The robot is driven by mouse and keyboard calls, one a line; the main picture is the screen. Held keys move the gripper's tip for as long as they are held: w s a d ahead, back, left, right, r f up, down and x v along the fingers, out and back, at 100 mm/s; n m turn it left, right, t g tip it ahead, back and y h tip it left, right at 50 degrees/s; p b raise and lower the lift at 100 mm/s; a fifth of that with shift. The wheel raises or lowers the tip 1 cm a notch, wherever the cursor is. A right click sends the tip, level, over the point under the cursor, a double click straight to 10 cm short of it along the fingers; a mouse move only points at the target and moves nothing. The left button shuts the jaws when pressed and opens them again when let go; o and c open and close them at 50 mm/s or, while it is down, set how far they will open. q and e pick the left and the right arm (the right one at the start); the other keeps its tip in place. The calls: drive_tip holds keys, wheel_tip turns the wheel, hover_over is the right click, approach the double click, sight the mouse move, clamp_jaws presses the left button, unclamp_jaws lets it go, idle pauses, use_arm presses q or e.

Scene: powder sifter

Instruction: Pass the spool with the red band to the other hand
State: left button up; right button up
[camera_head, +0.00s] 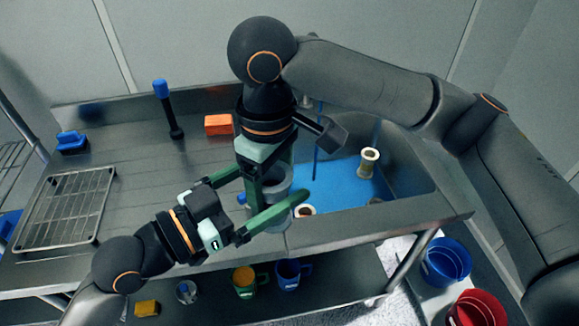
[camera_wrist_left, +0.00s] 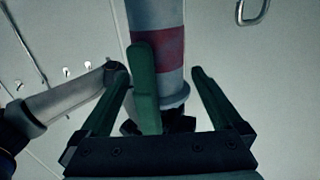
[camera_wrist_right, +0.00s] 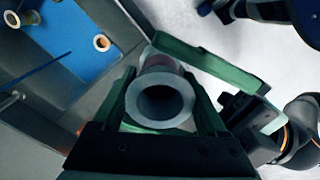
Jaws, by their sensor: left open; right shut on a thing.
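The grey spool with the red band (camera_wrist_left: 172,45) stands roughly upright in my right gripper (camera_head: 268,188). The band shows in the left wrist view; in the right wrist view I look onto the spool's open ring-shaped end (camera_wrist_right: 160,100), between the right fingers. My left gripper (camera_head: 278,184) is open and comes in from the side. Its green fingers lie on either side of the spool, below the red band in the left wrist view. One right finger covers part of the band there. I cannot tell whether the left fingers touch the spool.
Other spools stand in the blue-floored basin (camera_head: 335,185), one pale spool (camera_head: 369,161) at its right. A blue-handled tool (camera_head: 166,105), an orange block (camera_head: 218,124) and a wire rack (camera_head: 65,208) are on the counter. Mugs are on the lower shelf; buckets (camera_head: 446,262) stand at right.

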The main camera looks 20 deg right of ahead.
sight(285, 173)
use_arm(q)
drive_tip(key=shift+x, duration=1.7)
drive_tip(key=shift+s, duration=0.1)
drive_tip(key=c, duration=1.4)
use_arm(e)
drive_tip(key=shift+w, duration=0.1)
use_arm(q)
drive_tip(key=shift+r, duration=0.1)
drive_tip(key=shift+c, duration=0.5)
use_arm(e)
drive_tip(key=o, duration=1.2)
drive_tip(key=shift+c, duration=0.2)
drive_tip(key=o, duration=0.4)
drive_tip(key=shift+c, duration=0.2)
